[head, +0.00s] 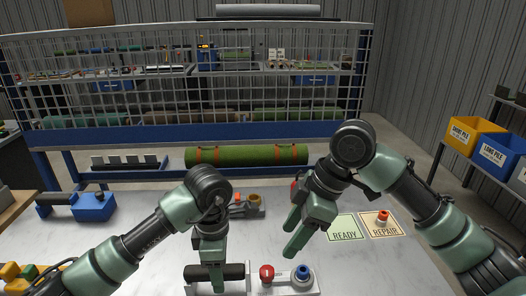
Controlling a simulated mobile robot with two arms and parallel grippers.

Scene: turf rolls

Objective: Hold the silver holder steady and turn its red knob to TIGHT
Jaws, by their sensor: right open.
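A silver holder (286,290) lies at the bottom centre, with a black bar (234,271) at its left. A red knob (266,271) and a blue knob (303,273) stand on its right part. My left gripper (213,280) points down at the black bar, its fingers overlapping the bar; whether it is shut on the bar cannot be told. My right gripper (293,236) is open and empty, above and behind the red knob and apart from it. No TIGHT marking is readable.
Behind my grippers stands another grey fixture (250,212) with a brown cup. A green READY card (345,234) and a REPAIR card (381,232) bearing a red-topped part (383,217) lie right. A blue tool (94,206) lies left. A green turf roll (245,156) lies behind.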

